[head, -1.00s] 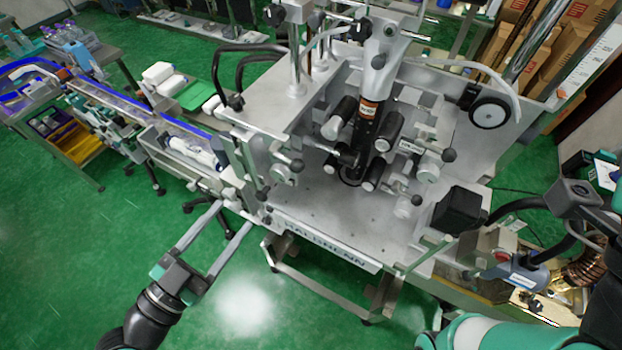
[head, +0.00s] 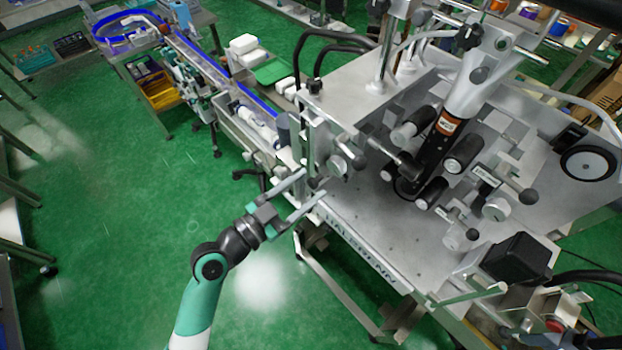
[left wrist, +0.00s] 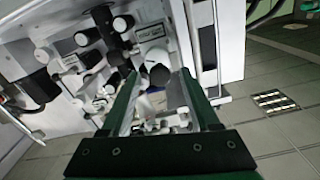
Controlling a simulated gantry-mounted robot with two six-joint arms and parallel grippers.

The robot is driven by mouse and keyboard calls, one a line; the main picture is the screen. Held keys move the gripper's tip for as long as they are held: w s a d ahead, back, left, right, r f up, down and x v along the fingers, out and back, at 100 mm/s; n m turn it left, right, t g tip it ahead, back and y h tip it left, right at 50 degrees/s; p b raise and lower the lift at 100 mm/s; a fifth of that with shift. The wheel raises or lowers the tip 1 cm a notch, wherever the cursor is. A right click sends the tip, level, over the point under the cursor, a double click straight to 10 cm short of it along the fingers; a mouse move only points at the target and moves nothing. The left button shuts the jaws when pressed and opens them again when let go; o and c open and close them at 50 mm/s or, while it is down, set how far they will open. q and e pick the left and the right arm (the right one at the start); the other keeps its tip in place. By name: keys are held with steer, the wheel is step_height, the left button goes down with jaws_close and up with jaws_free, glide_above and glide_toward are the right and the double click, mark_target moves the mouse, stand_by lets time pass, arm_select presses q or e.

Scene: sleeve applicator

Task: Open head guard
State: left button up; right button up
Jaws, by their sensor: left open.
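The sleeve applicator head (head: 445,130) is a black and grey column with several rollers, over a metal plate marked HALBRENN (head: 362,255). I cannot tell which part is the head guard. My left gripper (head: 314,188) is open at the machine's left front corner, its two long fingers pointing at the bracket and clamps there. In the left wrist view the open fingers (left wrist: 160,78) lie either side of a round black knob (left wrist: 160,75) on a pale stem. I see no contact between knob and fingers; depth is hard to judge. My right gripper is not in view.
A conveyor (head: 205,70) with blue edges runs off to the back left. The green floor (head: 110,240) at left front is open.

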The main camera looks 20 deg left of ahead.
arm_select(q)
steer(key=shift+x, duration=0.9)
jaws_close()
stand_by(0.8)
